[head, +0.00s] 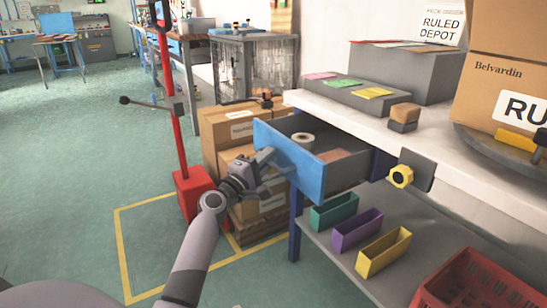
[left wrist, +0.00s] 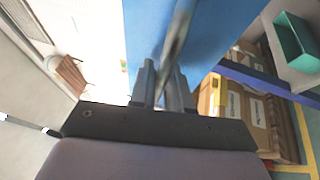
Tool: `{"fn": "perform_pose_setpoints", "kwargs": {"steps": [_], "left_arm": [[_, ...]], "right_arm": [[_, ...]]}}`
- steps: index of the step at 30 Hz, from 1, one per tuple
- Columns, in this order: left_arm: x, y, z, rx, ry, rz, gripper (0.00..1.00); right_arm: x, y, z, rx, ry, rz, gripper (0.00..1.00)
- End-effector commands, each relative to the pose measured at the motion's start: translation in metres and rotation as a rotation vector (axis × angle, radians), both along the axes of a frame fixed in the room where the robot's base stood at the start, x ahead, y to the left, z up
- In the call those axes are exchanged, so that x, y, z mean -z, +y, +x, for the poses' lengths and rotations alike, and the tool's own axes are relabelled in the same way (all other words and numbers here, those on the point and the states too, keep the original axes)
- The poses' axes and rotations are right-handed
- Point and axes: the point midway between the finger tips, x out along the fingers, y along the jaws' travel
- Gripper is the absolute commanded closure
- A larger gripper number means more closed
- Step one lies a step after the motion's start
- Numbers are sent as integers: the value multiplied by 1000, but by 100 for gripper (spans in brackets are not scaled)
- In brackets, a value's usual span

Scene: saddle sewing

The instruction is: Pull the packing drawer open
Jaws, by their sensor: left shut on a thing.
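The packing drawer (head: 290,160) has a blue front and grey sides and stands pulled out from under the white bench top. A white roll (head: 302,139) and a flat brownish item (head: 335,156) lie inside it. My left gripper (head: 272,172) is at the outer face of the blue front. In the left wrist view its two fingers (left wrist: 161,88) are closed on a thin dark handle (left wrist: 179,38) in front of the blue panel (left wrist: 225,35). The handle is mostly hidden in the head view. My right gripper is not seen.
Cardboard boxes (head: 228,125) are stacked behind the drawer, beside a red post base (head: 194,187). Green, purple and yellow bins (head: 383,252) and a red crate (head: 470,285) stand on the lower shelf. Open floor (head: 80,180) lies to the left.

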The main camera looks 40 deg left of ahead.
Motion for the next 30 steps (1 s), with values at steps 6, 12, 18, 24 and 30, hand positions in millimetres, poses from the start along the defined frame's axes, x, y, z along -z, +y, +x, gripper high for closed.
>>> {"fn": "perform_pose_setpoints", "kwargs": {"steps": [6,12,18,24,30], "left_arm": [[1,11,-29,2,4,2,100],[1,19,-48,1,2,1,100],[1,22,-55,2,2,-1,100],[1,22,-55,2,1,-1,100],[1,22,-55,2,1,-1,62]], "right_arm": [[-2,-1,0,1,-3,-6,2],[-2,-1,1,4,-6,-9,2],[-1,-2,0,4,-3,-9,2],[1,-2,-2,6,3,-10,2],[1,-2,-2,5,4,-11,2]]}}
